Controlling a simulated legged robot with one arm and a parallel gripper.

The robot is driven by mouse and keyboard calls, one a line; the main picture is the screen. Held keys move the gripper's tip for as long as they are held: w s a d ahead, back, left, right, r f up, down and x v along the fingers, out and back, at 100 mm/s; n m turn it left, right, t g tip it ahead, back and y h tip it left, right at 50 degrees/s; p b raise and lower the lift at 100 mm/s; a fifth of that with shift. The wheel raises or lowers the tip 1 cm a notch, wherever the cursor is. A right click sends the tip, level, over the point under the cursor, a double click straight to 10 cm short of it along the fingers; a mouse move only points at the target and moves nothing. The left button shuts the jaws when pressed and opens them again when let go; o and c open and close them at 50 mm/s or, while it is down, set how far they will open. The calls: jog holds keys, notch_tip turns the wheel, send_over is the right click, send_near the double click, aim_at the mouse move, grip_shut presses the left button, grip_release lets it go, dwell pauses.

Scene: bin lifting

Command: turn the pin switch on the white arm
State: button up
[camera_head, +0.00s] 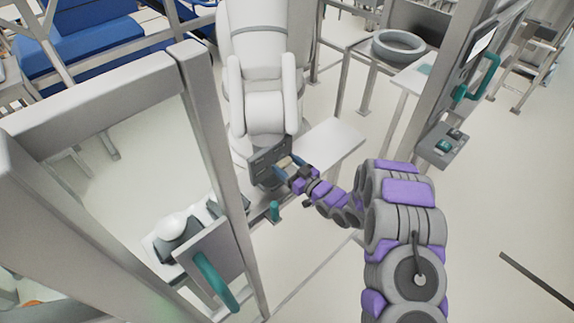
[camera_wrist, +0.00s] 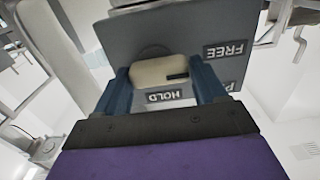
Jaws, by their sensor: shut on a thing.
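The white arm (camera_head: 262,85) stands upright at the back centre. A grey switch plate (camera_head: 262,170) is mounted at its lower end. In the wrist view the plate (camera_wrist: 190,35) carries upside-down labels FREE and HOLD, and a third that is cut off. The pin switch is a beige rounded knob (camera_wrist: 160,68) with a dark mark toward its right end. My gripper (camera_wrist: 163,76) has its blue fingers on either side of the knob, shut on it. In the head view my gripper (camera_head: 286,165) reaches the plate from the right; its fingers partly hide the knob.
A pale bench (camera_head: 335,142) lies behind my gripper. A grey frame post (camera_head: 215,150) and a panel with a teal handle (camera_head: 213,280) stand at left. A post with a teal handle (camera_head: 485,75) and a control box (camera_head: 442,145) are at right. Floor at lower right is mostly clear.

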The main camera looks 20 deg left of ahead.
jog(key=shift+c, duration=0.7)
jog(key=shift+r+m+p, duration=0.1)
jog(key=shift+m+p, duration=0.2)
jog(key=m+p, duration=0.2)
jog(key=shift+w+d+r+m+p, duration=0.1)
jog(key=shift+w+r+m+p, duration=0.05)
jog(key=shift+r+m+p, duration=0.2)
jog(key=m+p, duration=0.4)
jog(key=m, duration=0.1)
jog(key=shift+w+f+m, duration=0.1)
jog(key=shift+w+m, duration=0.1)
jog(key=shift+m, duration=0.05)
jog(key=m+p, duration=0.1)
jog(key=m, duration=0.1)
jog(key=m+p, duration=0.2)
jog(key=m, duration=0.1)
jog(key=shift+w+d+f, duration=0.15)
jog(key=shift+w+d, duration=0.05)
jog(key=shift+f+m+p, duration=0.15)
jog(key=shift+m+p, duration=0.2)
jog(key=shift+m, duration=0.75)
jog(key=shift+f+m+p, duration=0.1)
jog(key=shift+m+p, duration=0.25)
jog(key=shift+m, duration=0.75)
